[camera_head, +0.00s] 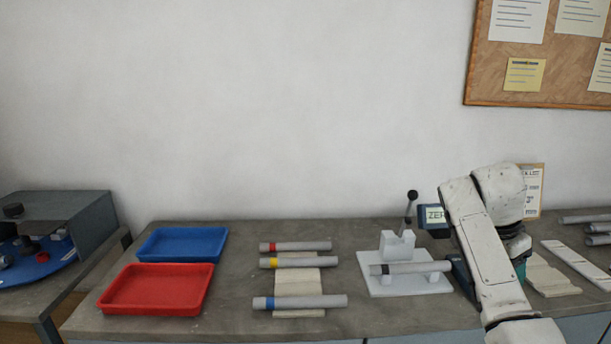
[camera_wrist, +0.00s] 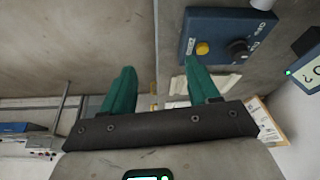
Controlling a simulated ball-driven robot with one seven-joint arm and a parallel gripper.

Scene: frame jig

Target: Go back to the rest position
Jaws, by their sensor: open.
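My gripper shows in the wrist view (camera_wrist: 160,66) with its two green fingers apart and nothing between them. In the head view my white arm stands at the right of the bench, and it hides most of the gripper. A white jig (camera_head: 405,286) stands just left of my arm. A grey tube with a black band (camera_head: 412,268) lies across the jig, and my gripper is apart from it.
A blue tray (camera_head: 182,258) and a red tray (camera_head: 155,312) sit empty at the left. A display box (camera_head: 433,216) stands behind my arm. A blue box with a yellow button (camera_wrist: 228,38) is close to the right finger. More tubes (camera_head: 590,219) lie far right.

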